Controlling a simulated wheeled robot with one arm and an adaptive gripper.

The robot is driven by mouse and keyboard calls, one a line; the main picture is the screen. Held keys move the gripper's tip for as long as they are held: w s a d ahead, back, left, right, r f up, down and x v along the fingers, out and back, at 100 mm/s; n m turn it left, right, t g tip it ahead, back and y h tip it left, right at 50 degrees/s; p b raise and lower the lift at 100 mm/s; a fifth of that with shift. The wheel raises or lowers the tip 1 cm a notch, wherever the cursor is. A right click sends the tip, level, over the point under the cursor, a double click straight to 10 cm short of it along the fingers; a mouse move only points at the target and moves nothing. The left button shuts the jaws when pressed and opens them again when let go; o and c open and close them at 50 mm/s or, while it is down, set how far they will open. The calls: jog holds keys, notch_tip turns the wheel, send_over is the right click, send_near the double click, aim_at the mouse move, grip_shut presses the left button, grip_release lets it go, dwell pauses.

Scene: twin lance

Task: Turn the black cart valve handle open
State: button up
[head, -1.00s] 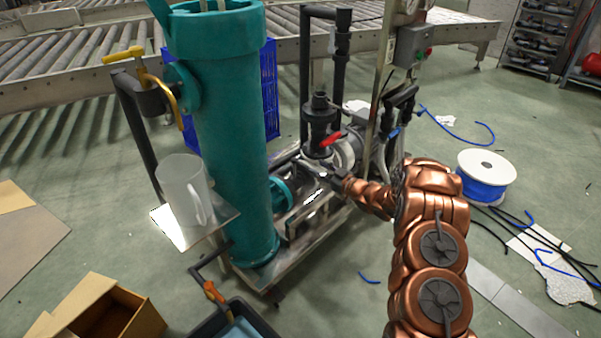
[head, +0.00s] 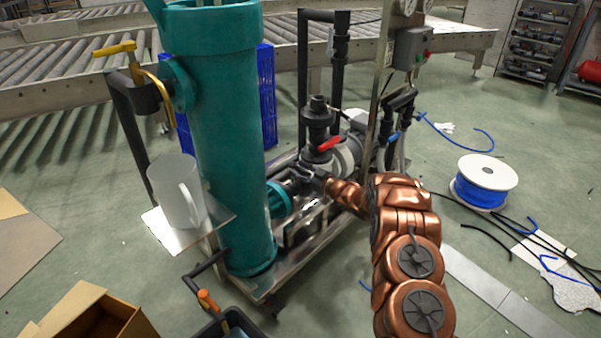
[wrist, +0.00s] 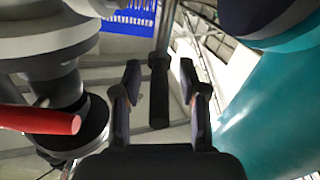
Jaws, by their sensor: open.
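In the wrist view, a black handle (wrist: 159,100) on a grey metal rod hangs between the two fingers of my gripper (wrist: 159,72). The fingers are open, with a gap visible on each side of the handle. In the head view, my gripper (head: 311,173) is low at the cart, between the teal column and the black valve body (head: 318,125). The black handle cannot be made out clearly there. A red lever (head: 330,143) sits just above my gripper; it also shows at the left of the wrist view (wrist: 40,120).
The teal column (head: 228,130) stands close to the left of my gripper, and its surface fills the wrist view's right side. A white jug (head: 172,185) stands on a shelf plate. A blue crate (head: 265,90) is behind. A blue cable reel (head: 482,185) lies right.

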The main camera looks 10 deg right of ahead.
grip_shut()
dwell(0.4)
dwell(0.4)
